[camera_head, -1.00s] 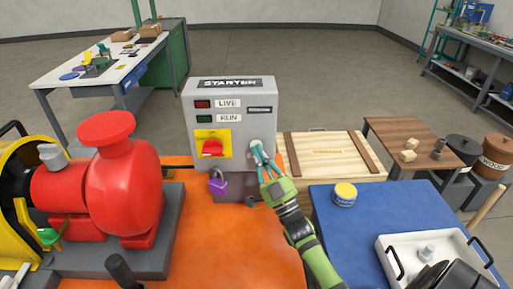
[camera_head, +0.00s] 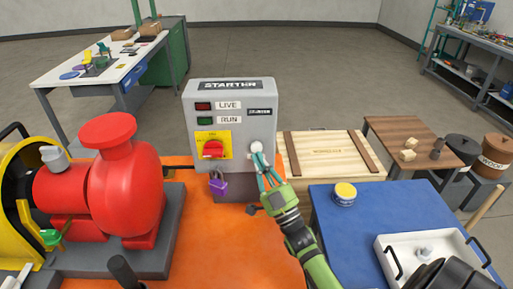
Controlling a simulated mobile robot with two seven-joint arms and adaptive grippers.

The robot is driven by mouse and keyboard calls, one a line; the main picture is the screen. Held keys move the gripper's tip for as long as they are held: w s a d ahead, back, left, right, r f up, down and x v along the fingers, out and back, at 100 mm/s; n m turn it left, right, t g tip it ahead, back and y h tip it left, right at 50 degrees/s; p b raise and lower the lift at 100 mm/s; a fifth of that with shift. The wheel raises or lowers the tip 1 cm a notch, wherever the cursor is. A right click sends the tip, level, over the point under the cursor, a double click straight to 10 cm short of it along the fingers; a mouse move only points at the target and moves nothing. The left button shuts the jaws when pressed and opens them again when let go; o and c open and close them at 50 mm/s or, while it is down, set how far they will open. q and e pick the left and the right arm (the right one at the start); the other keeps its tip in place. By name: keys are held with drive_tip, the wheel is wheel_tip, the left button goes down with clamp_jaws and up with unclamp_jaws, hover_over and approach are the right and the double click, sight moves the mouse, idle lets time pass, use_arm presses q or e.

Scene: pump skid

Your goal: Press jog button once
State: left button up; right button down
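The grey starter box (camera_head: 232,104) stands at the back of the orange base. A round whitish button (camera_head: 257,147) shows on the lower right of its front; I cannot read a jog label there. A red rotary knob (camera_head: 213,149) sits on a yellow plate to its left. My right gripper (camera_head: 259,160) is just below and in front of the button, its teal fingertips close together and empty. I cannot tell whether the tips touch the button. My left gripper is not in view.
A purple padlock (camera_head: 218,185) hangs below the knob. A red pump (camera_head: 120,185) stands to the left. A wooden crate (camera_head: 328,153) is to the right of the box. A blue-topped table (camera_head: 380,205) carries a yellow-lidded tin (camera_head: 345,192) and a white tray (camera_head: 392,240).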

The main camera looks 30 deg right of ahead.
drive_tip(key=s+a, duration=0.1)
drive_tip(key=s, duration=0.1)
drive_tip(key=s+a+p, duration=0.1)
drive_tip(key=shift+s+a, duration=0.15)
drive_tip(key=shift+s, duration=0.25)
idle(0.6)
